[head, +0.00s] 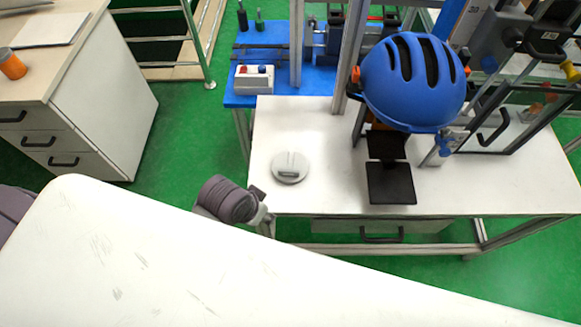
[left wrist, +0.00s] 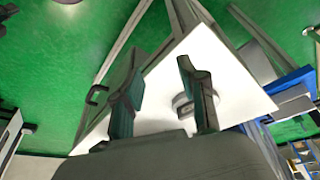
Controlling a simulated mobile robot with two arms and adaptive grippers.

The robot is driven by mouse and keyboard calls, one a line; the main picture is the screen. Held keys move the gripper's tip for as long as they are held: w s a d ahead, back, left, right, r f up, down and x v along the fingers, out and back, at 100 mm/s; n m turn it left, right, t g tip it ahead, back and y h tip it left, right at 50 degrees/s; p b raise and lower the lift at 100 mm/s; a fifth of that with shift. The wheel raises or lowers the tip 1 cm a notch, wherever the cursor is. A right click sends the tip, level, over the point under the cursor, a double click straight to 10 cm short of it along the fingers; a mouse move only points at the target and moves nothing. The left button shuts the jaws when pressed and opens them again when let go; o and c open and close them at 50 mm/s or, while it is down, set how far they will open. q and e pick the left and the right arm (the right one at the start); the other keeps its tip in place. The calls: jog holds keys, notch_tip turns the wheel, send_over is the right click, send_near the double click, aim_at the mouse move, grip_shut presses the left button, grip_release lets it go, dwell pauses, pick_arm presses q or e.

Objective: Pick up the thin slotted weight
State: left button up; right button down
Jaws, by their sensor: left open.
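The thin slotted weight (head: 290,167) is a light grey disc with a slot, lying flat on the left part of the white bench top (head: 325,195). It is also in the left wrist view (left wrist: 180,101), where a finger partly hides it. My left gripper (left wrist: 160,88) is open, with its two dark fingers spread over the bench in the left wrist view. The weight is behind the right-hand finger, and the gripper is not touching it as far as I can tell. In the head view my left arm ends near the bench's front left corner. My right gripper is not in view.
A blue helmet (head: 414,84) hangs on the drop tower to the right of the weight, above a black plate (head: 391,184). A blue table (head: 270,45) with a small control box (head: 254,80) stands behind. The bench around the weight is clear.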

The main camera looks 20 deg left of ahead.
pick_arm(q)
jog(key=w+d+r+m+g+h, duration=0.1)
jog(key=w+d+r+m+h, duration=0.1)
jog(key=w+d+r+m, duration=0.6)
notch_tip(320, 180, up, 2)
jog(key=m+g+y, duration=0.2)
jog(key=m+y, duration=0.2)
send_over(289, 169)
notch_tip(289, 169, down, 12)
jog(key=shift+s+f+p, duration=0.1)
jog(key=shift+f+p, duration=0.1)
jog(key=shift+p, duration=0.2)
grip_shut()
jog(key=shift+r, duration=0.1)
